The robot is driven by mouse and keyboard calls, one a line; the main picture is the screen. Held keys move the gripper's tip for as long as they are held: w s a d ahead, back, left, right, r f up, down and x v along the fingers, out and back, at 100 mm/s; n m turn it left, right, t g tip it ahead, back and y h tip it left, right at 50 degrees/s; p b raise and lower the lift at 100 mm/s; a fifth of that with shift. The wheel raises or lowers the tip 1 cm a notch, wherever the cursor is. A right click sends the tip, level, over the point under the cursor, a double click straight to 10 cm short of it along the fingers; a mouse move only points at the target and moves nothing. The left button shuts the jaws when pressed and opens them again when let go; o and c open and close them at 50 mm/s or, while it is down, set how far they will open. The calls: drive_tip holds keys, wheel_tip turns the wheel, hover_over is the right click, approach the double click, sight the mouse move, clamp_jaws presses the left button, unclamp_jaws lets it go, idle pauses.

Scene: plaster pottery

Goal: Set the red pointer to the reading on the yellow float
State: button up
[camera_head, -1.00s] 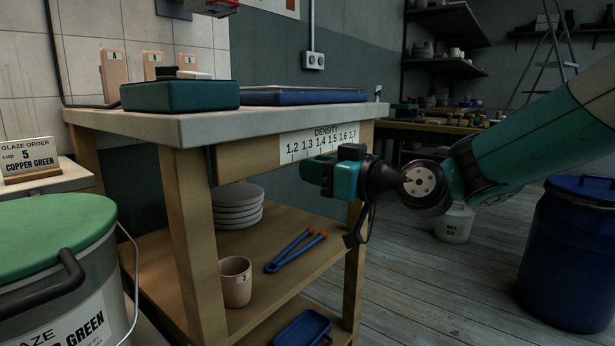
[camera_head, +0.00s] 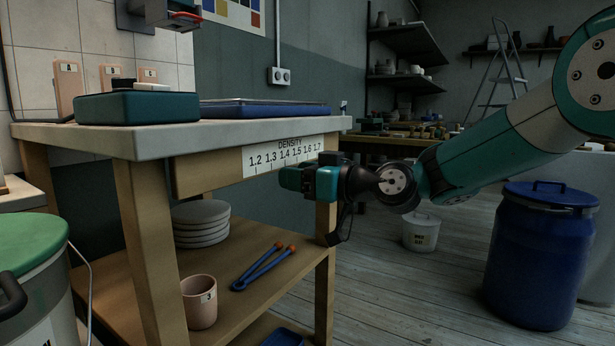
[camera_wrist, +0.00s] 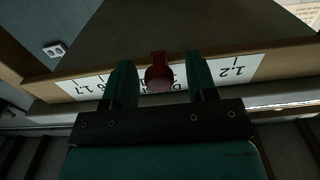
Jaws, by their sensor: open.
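The density scale (camera_head: 262,160) is a white strip on the table's front rail, marked from 1.2 to 1.7. My gripper (camera_head: 290,179) is in front of the scale's right half in the head view and hides its lower part there. In the wrist view the red pointer (camera_wrist: 158,70) stands at the scale (camera_wrist: 225,70), between the two teal fingers of my open gripper (camera_wrist: 158,84). Gaps show between the pointer and both fingers. The mark under the pointer is hidden. The yellow float is not visible in these frames.
A dark teal box (camera_head: 135,107) and a blue tray (camera_head: 265,109) are on the tabletop. Stacked plates (camera_head: 201,232), a cup (camera_head: 199,312) and blue tongs (camera_head: 262,267) are on the shelf below. A blue barrel (camera_head: 540,260) stands at the right on open floor.

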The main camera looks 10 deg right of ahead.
drive_tip(key=p+v, duration=0.1)
drive_tip(key=v, duration=1.6)
drive_tip(key=shift+d, duration=0.2)
drive_tip(key=shift+s, duration=0.1)
drive_tip(key=s+a+f+g+h+p, duration=0.35)
drive_tip(key=s+a+g, duration=0.45)
drive_tip(key=s, duration=0.5)
drive_tip(key=s+d+f+m+g+h+p, duration=0.1)
drive_tip(key=s+d+m+g+h+p, duration=0.2)
drive_tip(key=s+h, duration=0.3)
drive_tip(key=s+d+p, duration=0.1)
drive_tip(key=s, duration=0.4)
drive_tip(key=shift+s+d+h+p, duration=0.2)
drive_tip(key=shift+s+h+p, duration=0.05)
drive_tip(key=shift+h+p, duration=0.1)
drive_tip(key=r+p, duration=3.6)
drive_tip(key=shift+w+r+p, duration=0.25)
drive_tip(key=shift+p, duration=0.1)
drive_tip(key=shift+c, duration=0.2)
